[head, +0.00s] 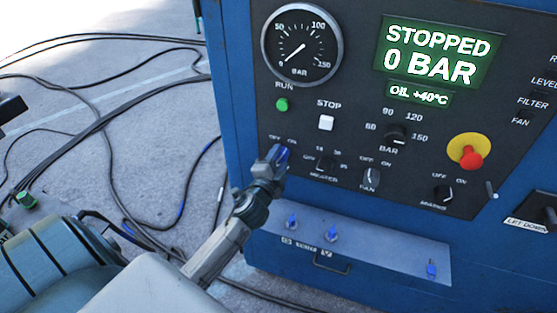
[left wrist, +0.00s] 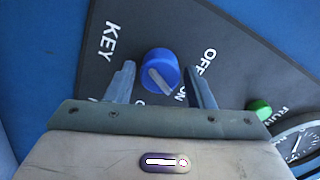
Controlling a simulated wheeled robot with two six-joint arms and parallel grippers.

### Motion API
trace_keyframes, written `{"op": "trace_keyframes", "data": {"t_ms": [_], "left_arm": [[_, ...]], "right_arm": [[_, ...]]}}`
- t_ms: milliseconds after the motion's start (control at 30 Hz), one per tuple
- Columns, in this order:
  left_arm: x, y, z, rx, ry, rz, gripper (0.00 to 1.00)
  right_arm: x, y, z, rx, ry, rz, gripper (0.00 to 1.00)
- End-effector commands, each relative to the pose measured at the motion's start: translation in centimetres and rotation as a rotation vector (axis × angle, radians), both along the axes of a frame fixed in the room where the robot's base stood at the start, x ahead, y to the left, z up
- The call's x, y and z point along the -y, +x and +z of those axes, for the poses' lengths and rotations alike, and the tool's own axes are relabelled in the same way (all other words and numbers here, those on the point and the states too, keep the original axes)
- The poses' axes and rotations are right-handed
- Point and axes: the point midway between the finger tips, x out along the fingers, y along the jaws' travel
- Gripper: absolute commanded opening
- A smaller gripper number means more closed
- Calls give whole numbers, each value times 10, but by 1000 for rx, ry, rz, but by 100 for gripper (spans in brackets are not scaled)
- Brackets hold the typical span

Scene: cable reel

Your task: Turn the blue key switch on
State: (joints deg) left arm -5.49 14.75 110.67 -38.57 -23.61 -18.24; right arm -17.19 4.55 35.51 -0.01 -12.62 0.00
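My left gripper (left wrist: 161,84) is open, with one finger on each side of the knob. A small gap shows on both sides, and I cannot tell of any contact. In the head view the left gripper (head: 270,164) is at the panel's lower left and partly hides the blue key switch (head: 283,152). My right gripper is not in view.
The green RUN button (head: 282,105), white STOP button (head: 326,122) and pressure gauge (head: 302,46) are above. The screen (head: 437,48) reads STOPPED, 0 BAR. A selector (head: 327,163) and red emergency button (head: 470,156) are right. A ledge (head: 370,243) juts out below. Cables (head: 110,125) cross the floor.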

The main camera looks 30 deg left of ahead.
Motion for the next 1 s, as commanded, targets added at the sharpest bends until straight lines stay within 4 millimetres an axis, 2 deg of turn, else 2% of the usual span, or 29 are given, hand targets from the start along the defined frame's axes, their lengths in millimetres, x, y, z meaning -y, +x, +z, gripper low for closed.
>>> {"op": "trace_keyframes", "data": {"t_ms": [300,433,800,1000], "left_arm": [[0,0,0,0,-2,0,59],[2,-8,-2,0,-2,-1,59],[19,-77,-4,-1,-1,-2,59],[24,-100,-2,-1,-1,0,59]], "right_arm": [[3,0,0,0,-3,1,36],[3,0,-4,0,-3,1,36],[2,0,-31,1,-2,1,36],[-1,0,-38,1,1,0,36]]}}
